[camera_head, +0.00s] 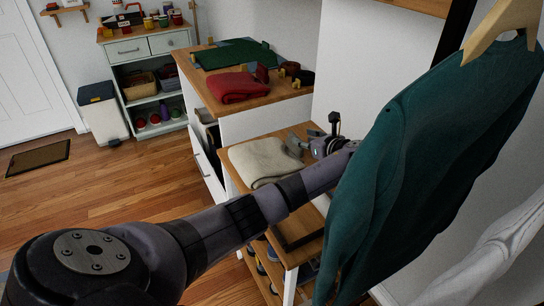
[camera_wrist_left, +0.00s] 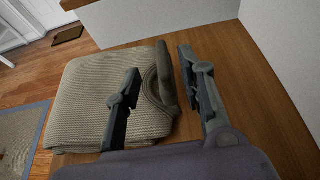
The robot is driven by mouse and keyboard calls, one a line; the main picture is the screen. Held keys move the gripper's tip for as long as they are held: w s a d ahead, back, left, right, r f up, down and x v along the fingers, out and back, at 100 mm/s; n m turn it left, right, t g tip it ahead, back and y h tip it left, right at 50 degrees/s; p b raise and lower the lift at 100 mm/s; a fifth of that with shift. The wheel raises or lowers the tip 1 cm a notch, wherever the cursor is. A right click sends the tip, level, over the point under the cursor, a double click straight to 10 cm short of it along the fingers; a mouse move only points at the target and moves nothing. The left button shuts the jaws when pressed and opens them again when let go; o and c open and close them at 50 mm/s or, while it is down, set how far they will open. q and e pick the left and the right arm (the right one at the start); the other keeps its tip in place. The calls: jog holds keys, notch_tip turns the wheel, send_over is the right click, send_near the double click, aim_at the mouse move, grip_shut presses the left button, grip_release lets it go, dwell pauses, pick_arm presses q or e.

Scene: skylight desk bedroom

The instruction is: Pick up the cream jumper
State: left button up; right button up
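The cream jumper (camera_head: 262,160) lies folded on a wooden bench top (camera_head: 309,129) in the head view. In the left wrist view the jumper (camera_wrist_left: 105,95) is a knitted, folded pad with its rounded, darker collar edge towards the right. My left gripper (camera_head: 298,143) is at the jumper's right edge. In the left wrist view the left gripper (camera_wrist_left: 158,76) is open. One finger is over the jumper and the other is beyond its right edge, over bare wood. The collar edge lies between the fingers; contact is not clear. My right gripper is not in view.
A taller cabinet (camera_head: 265,106) behind the bench carries a red folded garment (camera_head: 238,87) and a green one (camera_head: 237,54). A teal garment (camera_head: 424,150) hangs close on the right, beside my left arm. Bare wood lies right of the jumper.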

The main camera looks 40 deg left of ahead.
aim_at(297, 136)
pick_arm(q)
jog(key=x, duration=0.4)
jog(key=shift+w+a+f, duration=0.15)
jog(key=shift+w+f, duration=0.05)
jog(key=shift+f, duration=0.05)
jog(key=shift+w+a+b, duration=0.1)
jog(key=shift+a+b, duration=0.15)
jog(key=shift+b, duration=0.05)
grip_shut()
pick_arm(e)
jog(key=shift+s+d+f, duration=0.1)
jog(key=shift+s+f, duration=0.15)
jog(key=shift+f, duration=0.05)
